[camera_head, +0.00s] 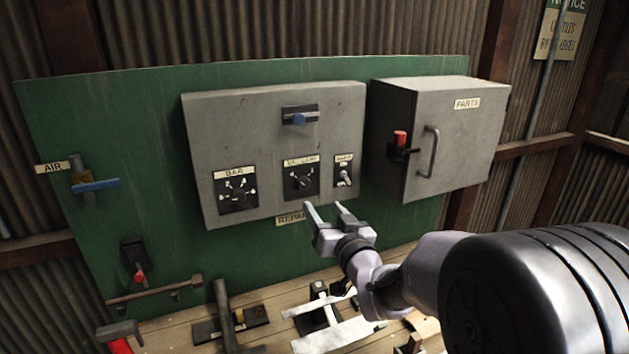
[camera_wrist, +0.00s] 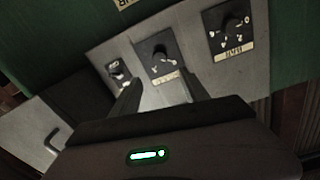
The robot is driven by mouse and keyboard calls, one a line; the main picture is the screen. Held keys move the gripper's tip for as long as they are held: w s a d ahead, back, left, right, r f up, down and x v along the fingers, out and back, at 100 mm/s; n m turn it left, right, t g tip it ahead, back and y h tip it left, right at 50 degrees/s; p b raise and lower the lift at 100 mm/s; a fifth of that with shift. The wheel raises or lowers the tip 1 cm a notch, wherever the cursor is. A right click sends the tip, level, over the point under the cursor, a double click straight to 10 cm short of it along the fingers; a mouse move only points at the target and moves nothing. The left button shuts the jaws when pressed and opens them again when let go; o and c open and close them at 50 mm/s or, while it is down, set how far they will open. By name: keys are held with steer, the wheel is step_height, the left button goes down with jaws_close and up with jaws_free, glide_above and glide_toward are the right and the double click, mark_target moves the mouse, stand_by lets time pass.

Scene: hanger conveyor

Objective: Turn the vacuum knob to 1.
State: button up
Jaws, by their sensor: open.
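A grey control box (camera_head: 270,125) on a green board carries two black dials and a switch. The middle dial (camera_head: 301,182) has a dark knob and a label too blurred to read surely; it may be the vacuum knob. It shows in the wrist view (camera_wrist: 160,60), ahead between my fingers. The left dial (camera_head: 237,192) is labelled BAR; in the upside-down wrist view it is at right (camera_wrist: 230,30). My gripper (camera_head: 324,208) is open and empty, just below and in front of the middle dial, apparently not touching it. The knob's exact setting is too small to read.
A small switch (camera_head: 344,176) sits right of the middle dial. A blue-handled fixture (camera_head: 299,117) is above. A PARTS cabinet (camera_head: 440,140) with a red-topped latch juts out at right. Tools lie on the wooden bench (camera_head: 180,332) below. A blue AIR valve handle (camera_head: 95,186) is at left.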

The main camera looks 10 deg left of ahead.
mark_target(305, 185)
steer(key=p+x, duration=0.1)
steer(key=x, duration=1.1)
steer(key=shift+s, duration=0.1)
steer(key=shift+f, duration=0.1)
jaws_close()
